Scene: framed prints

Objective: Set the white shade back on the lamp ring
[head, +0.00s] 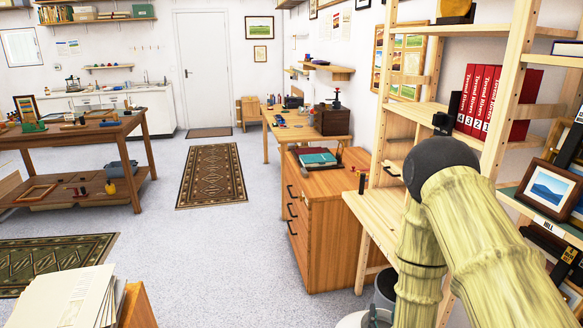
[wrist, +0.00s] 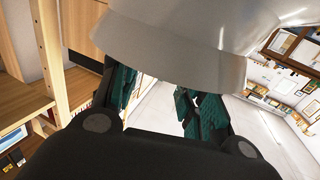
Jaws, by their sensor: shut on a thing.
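The white shade (wrist: 175,50) fills the top middle of the wrist view, with its pale lower rim facing my gripper. My gripper (wrist: 160,100) is shut on the shade. Its two dark green finger pads stand at either side below the rim, and their tips are hidden behind the shade. The head view shows my arm at the right, but the gripper and shade cannot be made out there. I cannot make out the lamp ring in either view.
A wooden shelf unit (head: 395,190) with red binders (head: 478,100) and a framed mountain print (head: 549,189) stands close to my arm. A drawer cabinet (head: 325,225) is left of it. A workbench (head: 75,138) stands at the left.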

